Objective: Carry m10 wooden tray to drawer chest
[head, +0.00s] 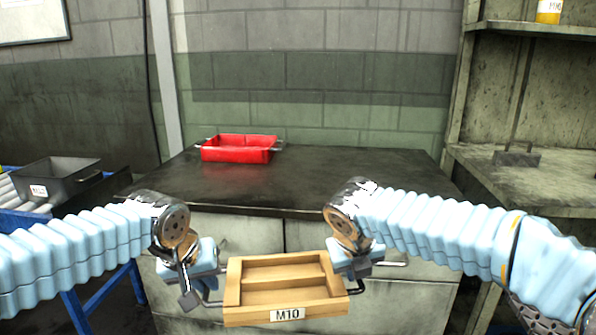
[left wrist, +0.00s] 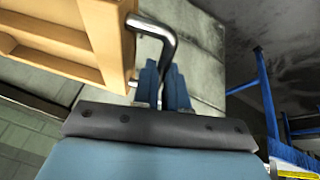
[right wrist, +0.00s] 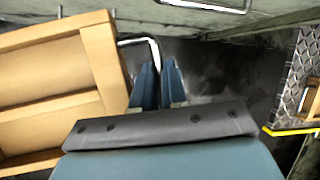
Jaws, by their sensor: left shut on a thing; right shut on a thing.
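The M10 wooden tray (head: 283,313) is in the lower middle of the head view, held in the air in front of the drawer chest (head: 400,305). It has a metal handle at each end and a white M10 label. It looks empty. My left gripper (head: 197,290) is shut on the tray's left handle; the left wrist view shows its fingers (left wrist: 163,88) at the bent handle. My right gripper (head: 362,266) is shut on the right handle; the right wrist view shows its fingers (right wrist: 158,82) at it. The chest has a dark top (head: 320,185).
A red tray (head: 238,150) with handles stands at the back left of the chest top. The rest of that top is clear. A dark bin (head: 62,180) stands on the left by a blue frame (head: 100,310). Shelving (head: 525,180) stands on the right.

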